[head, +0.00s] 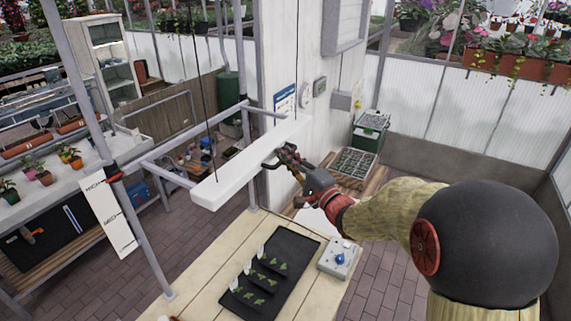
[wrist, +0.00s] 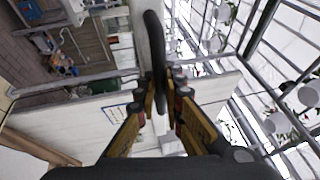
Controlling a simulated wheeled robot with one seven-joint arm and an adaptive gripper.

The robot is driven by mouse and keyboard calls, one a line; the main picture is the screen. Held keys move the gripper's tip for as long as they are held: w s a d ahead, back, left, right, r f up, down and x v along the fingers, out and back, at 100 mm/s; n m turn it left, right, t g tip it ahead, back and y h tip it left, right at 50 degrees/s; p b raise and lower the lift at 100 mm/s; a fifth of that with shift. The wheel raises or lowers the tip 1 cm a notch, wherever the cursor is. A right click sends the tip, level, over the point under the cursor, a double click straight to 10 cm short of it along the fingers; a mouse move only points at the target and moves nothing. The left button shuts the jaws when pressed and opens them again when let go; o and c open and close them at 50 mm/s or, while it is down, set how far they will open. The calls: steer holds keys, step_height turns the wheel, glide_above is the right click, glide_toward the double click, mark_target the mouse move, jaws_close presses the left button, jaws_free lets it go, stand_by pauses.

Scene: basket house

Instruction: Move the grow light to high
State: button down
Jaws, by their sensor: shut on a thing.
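The grow light (head: 235,172) is a long white bar hanging on thin cables above the wooden bench, level across. A dark handle sticks out from its right side; it also shows as a black loop in the wrist view (wrist: 152,40). My gripper (head: 282,157) is shut on this handle, with its fingers on either side of it in the wrist view (wrist: 163,92). A red clip (head: 113,174) sits on that post near the HIGH mark.
The wooden bench (head: 208,290) below carries a black tray (head: 272,270) with seedlings and a small control box (head: 340,258) with a blue knob. Grey frame posts and rails (head: 180,146) stand around the light. A white wall (head: 290,60) rises behind it.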

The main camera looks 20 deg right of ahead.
steer(key=shift+r, duration=0.65)
steer(key=c, duration=2.2)
jaws_free()
steer(key=shift+o, duration=0.2)
steer(key=shift+s+d+f, duration=0.15)
steer(key=shift+s+f, duration=0.05)
steer(key=v, duration=1.1)
steer(key=shift+s, duration=0.25)
